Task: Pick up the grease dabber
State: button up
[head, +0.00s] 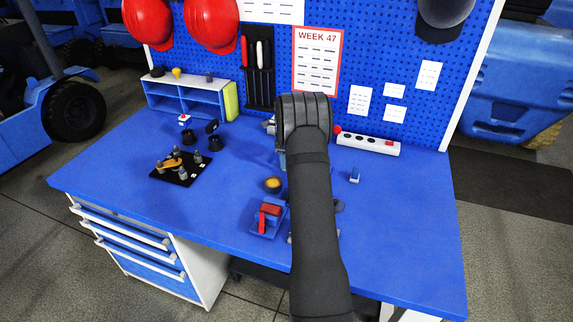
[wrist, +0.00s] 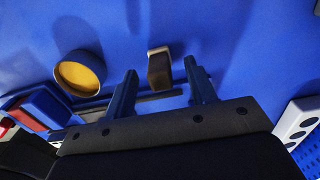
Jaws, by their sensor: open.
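My gripper (wrist: 160,66) is open, its two blue fingers apart in the wrist view. A small block-shaped piece with a brown face and a pale edge (wrist: 159,70) shows in the gap between the fingertips. It may be the grease dabber's end; I cannot tell for sure, nor whether the fingers touch it. A thin dark bar (wrist: 150,97) runs across behind the fingers. A round dark pot with a yellow filling (wrist: 80,76) is to the left, and it also shows in the head view (head: 272,184). My arm hides the fingers in the head view.
A red and blue fixture (head: 268,216) is near the pot. A white power strip (head: 368,144) lies at the back right, and a small blue-white item (head: 355,175) stands nearer. A black board with pegs (head: 181,168) is at left. The table's right side is clear.

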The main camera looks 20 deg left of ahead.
notch_tip(320, 180, down, 2)
jog(key=c, duration=1.1)
jog(key=shift+r, duration=0.1)
notch_tip(320, 180, up, 10)
jog(key=shift+f, duration=0.1)
